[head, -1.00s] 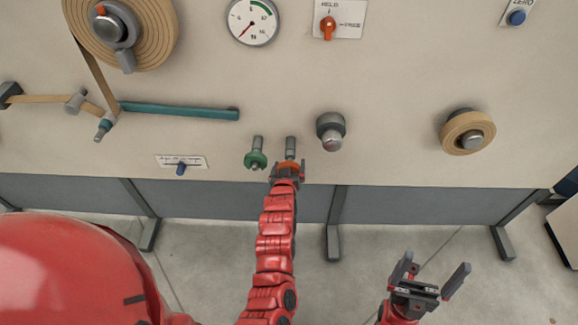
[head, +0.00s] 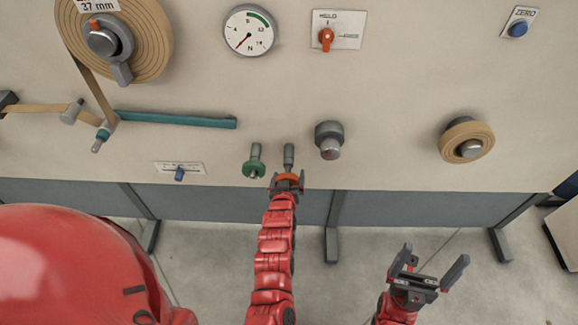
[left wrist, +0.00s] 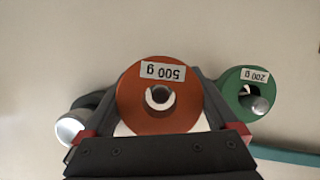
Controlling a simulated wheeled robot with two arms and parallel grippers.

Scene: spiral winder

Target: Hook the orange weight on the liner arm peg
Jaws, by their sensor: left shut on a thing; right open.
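The orange weight (head: 287,179), a disc labelled 500 g in the left wrist view (left wrist: 160,108), is held between the fingers of my left gripper (head: 287,184). It is at the front end of a grey peg (head: 289,155); a grey tip shows in its centre hole, but I cannot tell whether it is still around the peg. The teal liner arm (head: 175,119) is on the panel, up and left of the gripper. Its peg is not clearly visible. My right gripper (head: 430,270) is open and empty, low at right.
A green 200 g weight (head: 253,170) hangs on its own peg close left of my left gripper. A grey knob (head: 329,139) is close to the right. A slider (head: 180,173) sits below the teal arm. The tape roll (head: 135,40) is upper left.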

